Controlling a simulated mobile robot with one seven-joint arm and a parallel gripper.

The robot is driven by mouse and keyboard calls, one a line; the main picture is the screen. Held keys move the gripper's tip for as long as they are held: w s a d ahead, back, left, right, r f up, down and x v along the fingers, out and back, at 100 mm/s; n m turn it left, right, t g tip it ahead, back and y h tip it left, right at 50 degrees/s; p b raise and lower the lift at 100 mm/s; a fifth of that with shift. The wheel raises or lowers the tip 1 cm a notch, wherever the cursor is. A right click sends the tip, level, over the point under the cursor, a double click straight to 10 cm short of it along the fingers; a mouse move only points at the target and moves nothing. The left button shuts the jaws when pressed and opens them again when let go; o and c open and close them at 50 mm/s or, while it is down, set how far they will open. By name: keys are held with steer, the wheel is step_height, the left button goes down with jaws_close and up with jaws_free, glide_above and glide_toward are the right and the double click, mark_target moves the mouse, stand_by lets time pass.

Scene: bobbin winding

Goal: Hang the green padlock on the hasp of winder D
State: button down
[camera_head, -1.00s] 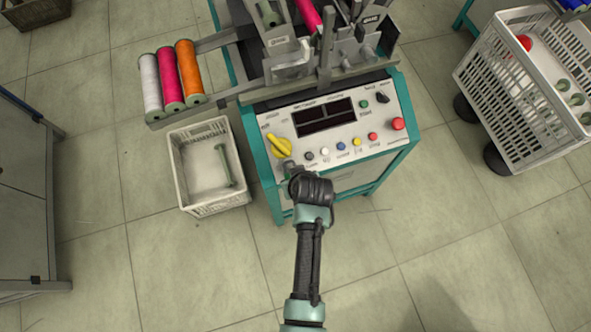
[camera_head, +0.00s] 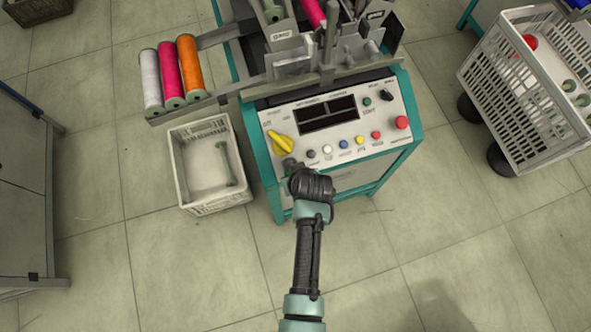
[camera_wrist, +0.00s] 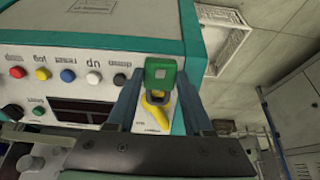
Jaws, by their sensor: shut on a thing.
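My gripper (camera_wrist: 160,95) is shut on the green padlock (camera_wrist: 160,72), which shows between its fingers in the wrist view. The padlock has a green body with a pale square and a dark shackle. In the head view my gripper (camera_head: 290,163) is at the lower left of a teal winder's control panel (camera_head: 334,125), and the padlock is hidden there. A yellow rotary handle (camera_head: 281,143) is just beyond the gripper; it also shows behind the padlock in the wrist view (camera_wrist: 156,112). I cannot make out the hasp or the winder's letter.
A white crate (camera_head: 184,178) holding a green bobbin stands on the floor left of the winder. White, pink and orange spools (camera_head: 189,62) stick out above it. A grey basket trolley (camera_head: 491,77) stands at the right. The front floor is clear.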

steer(key=shift+f, duration=0.1)
steer(key=shift+b+x, duration=0.85)
steer(key=shift+x, duration=0.05)
steer(key=shift+s+d+f, duration=0.1)
steer(key=shift+s+f, duration=0.25)
steer(key=shift+s, duration=0.15)
stand_by(0.5)
steer(key=shift+c, duration=1.1)
jaws_free()
steer(key=shift+w+r, duration=0.1)
steer(key=shift+r, duration=0.1)
